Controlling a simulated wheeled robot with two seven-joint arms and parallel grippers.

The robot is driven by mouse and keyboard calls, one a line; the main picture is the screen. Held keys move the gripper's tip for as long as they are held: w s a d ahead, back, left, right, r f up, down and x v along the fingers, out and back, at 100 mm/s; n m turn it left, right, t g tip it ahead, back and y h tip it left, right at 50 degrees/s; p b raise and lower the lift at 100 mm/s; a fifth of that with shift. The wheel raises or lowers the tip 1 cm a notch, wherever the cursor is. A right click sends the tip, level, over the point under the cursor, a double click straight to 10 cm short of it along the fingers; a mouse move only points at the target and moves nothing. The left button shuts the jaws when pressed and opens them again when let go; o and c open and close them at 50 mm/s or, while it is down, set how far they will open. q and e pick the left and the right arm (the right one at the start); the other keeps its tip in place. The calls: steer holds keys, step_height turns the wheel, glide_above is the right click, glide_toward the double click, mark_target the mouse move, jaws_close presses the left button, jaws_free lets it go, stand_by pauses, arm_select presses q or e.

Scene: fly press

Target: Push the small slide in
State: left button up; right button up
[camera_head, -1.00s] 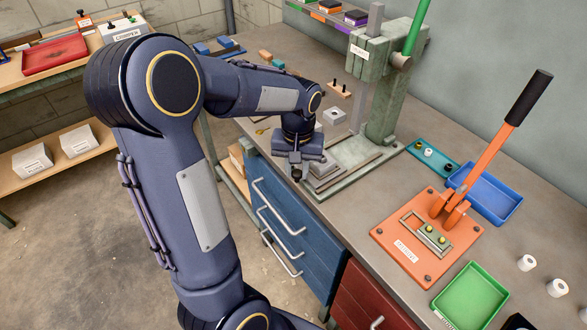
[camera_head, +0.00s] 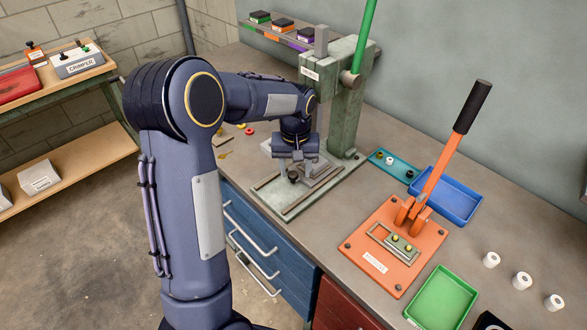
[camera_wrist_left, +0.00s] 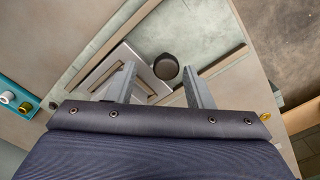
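The small slide (camera_head: 318,179) is a grey metal plate on the pale green base (camera_head: 285,211) of the fly press (camera_head: 339,100). A round black knob (camera_head: 293,175) stands at its near end, and the knob also shows in the left wrist view (camera_wrist_left: 165,67). My left gripper (camera_head: 298,170) points down over the base at the knob. In the left wrist view its two fingers (camera_wrist_left: 160,75) are apart, one to each side of the knob, with gaps visible. Part of the slide is hidden behind the gripper. My right gripper is not in view.
An orange lever press (camera_head: 395,245) stands to the right. White rolls (camera_head: 522,281) are at the right. The green lever (camera_head: 365,35) rises above the fly press.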

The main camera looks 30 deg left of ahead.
arm_select(q)
steer(key=shift+s, duration=0.15)
step_height(320, 180, up, 8)
steer(key=shift+f, duration=0.1)
stand_by(0.5)
stand_by(0.4)
